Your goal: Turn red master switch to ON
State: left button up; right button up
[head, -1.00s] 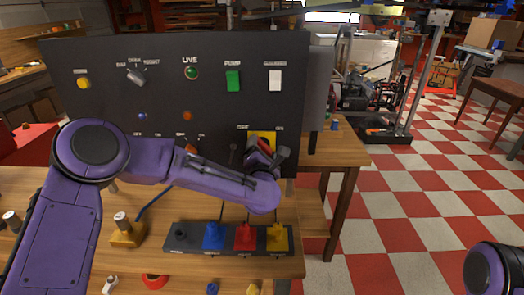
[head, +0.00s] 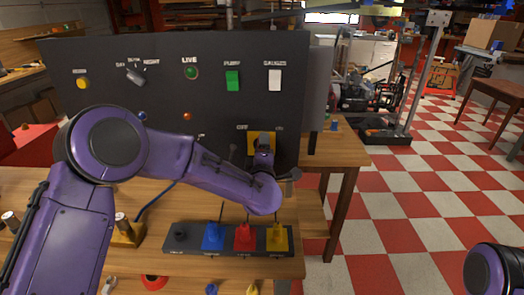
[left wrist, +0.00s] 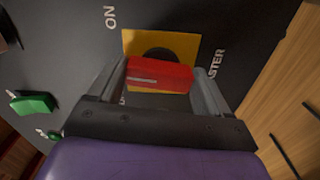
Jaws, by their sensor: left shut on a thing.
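The red master switch handle (left wrist: 160,74) sits on a yellow plate (left wrist: 185,44) on the black panel. It also shows as a yellow plate (head: 254,144) in the head view, where my left gripper (head: 264,150) covers the handle. In the left wrist view, my left gripper (left wrist: 162,82) is shut on the handle, one finger at each end. A pale line marks the handle's left part. The ON label (left wrist: 110,17) lies up and left of the handle, off its line. The OFF label (head: 242,127) shows in the head view. My right gripper is out of view.
The black panel (head: 110,60) also carries a green pump switch (head: 233,80), a white gauges switch (head: 274,80), a yellow button (head: 82,84) and a day-night knob (head: 135,76). Below, a dark strip holds blue (head: 213,237), red (head: 245,238) and yellow (head: 277,238) plugs.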

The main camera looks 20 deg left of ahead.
pick_arm(q)
jog(key=shift+f+m+p, duration=0.15)
jog(key=shift+m+p, duration=0.2)
jog(key=shift+m, duration=1.5)
jog(key=shift+f+m+p, duration=0.1)
jog(key=shift+m+p, duration=0.25)
jog(key=shift+m, duration=1.5)
jog(key=shift+s+f, duration=0.1)
jog(key=o, duration=1)
jog(key=b+v, duration=0.2)
jog(key=v, duration=0.8)
jog(key=shift+s+b, duration=0.25)
jog(key=shift+b, duration=0.1)
